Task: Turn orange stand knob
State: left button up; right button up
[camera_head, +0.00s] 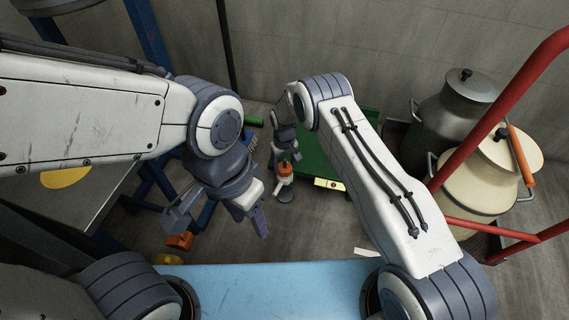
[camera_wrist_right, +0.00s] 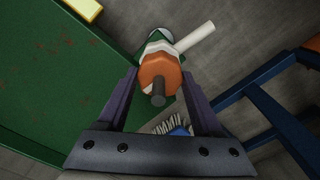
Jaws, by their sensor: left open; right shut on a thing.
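The orange knob (camera_head: 285,168) sits on a small stand with white and dark parts, low on the floor side of the green surface in the head view. In the right wrist view the knob (camera_wrist_right: 160,72) is faceted, with a dark stub in front and a pale rod angling up right behind it. My right gripper (camera_head: 284,150) reaches down to it; its two fingers (camera_wrist_right: 160,85) lie on either side of the knob, shut on it. My left gripper (camera_head: 250,208) is open and empty, nearer and left of the knob. The stand's lower part is partly hidden.
A green surface (camera_head: 318,165) lies beside the stand. Two metal cans, one grey (camera_head: 455,112) and one cream (camera_head: 480,185), stand at right behind a red rail (camera_head: 500,105). Blue frame bars (camera_wrist_right: 285,125) and a brush (camera_wrist_right: 178,128) are near the knob. A light blue surface (camera_head: 270,285) is in front.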

aim_at(284, 167)
jog(key=shift+a+f+m, duration=0.1)
jog(key=shift+f+m, duration=0.05)
jog(key=shift+m, duration=0.25)
jog(key=o, duration=1.4)
jog(key=shift+c, duration=0.2)
notch_tip(284, 167, up, 11)
jog(key=p, duration=0.5)
jog(key=shift+f, duration=0.2)
jog(key=shift+s+a, duration=0.1)
